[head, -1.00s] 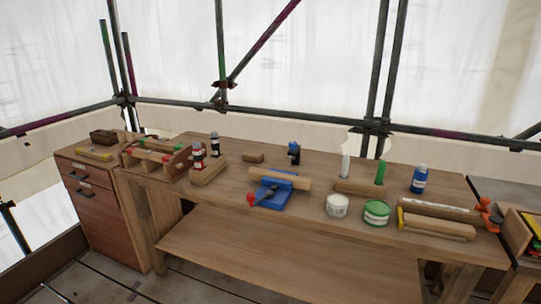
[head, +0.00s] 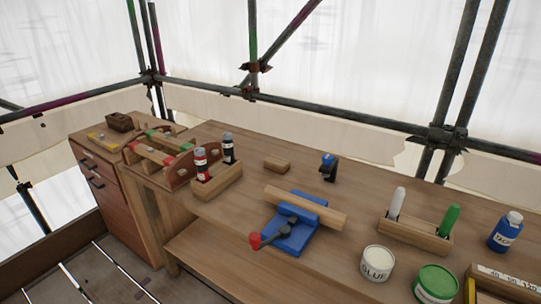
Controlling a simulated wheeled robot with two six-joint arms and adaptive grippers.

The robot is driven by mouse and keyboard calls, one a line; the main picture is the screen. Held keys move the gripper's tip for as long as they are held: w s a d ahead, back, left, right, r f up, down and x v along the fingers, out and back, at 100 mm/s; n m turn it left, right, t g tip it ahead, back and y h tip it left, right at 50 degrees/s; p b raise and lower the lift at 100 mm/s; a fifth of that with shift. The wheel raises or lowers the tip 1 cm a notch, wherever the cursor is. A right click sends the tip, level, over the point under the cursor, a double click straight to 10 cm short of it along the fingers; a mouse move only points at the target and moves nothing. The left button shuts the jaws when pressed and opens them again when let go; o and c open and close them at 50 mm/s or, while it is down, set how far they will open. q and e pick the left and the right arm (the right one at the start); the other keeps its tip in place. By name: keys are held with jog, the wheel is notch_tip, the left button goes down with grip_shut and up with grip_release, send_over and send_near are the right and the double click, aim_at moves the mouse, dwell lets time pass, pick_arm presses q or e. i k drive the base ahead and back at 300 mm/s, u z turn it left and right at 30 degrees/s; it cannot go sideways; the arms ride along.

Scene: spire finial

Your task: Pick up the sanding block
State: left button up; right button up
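A small light wooden block (head: 277,166) lies on the workbench (head: 340,180), behind the blue vise; it looks like the sanding block, though I see no label on it. A dark brown block-like object (head: 119,122) sits on top of the drawer cabinet at the far left; I cannot tell exactly what it is. Neither of my grippers is in view, and nothing is held in sight.
A blue vise (head: 293,236) with a wooden bar across it stands at the bench front. A wooden holder (head: 219,185) with two bottles is left of the block; a small blue-and-black tool (head: 328,167) is right. Glue tub (head: 376,264) and green tub (head: 435,284) stand front right.

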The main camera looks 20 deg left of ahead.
aim_at(278, 165)
jog(key=u, duration=0.65)
jog(key=i, duration=0.65)
jog(key=u, duration=0.8)
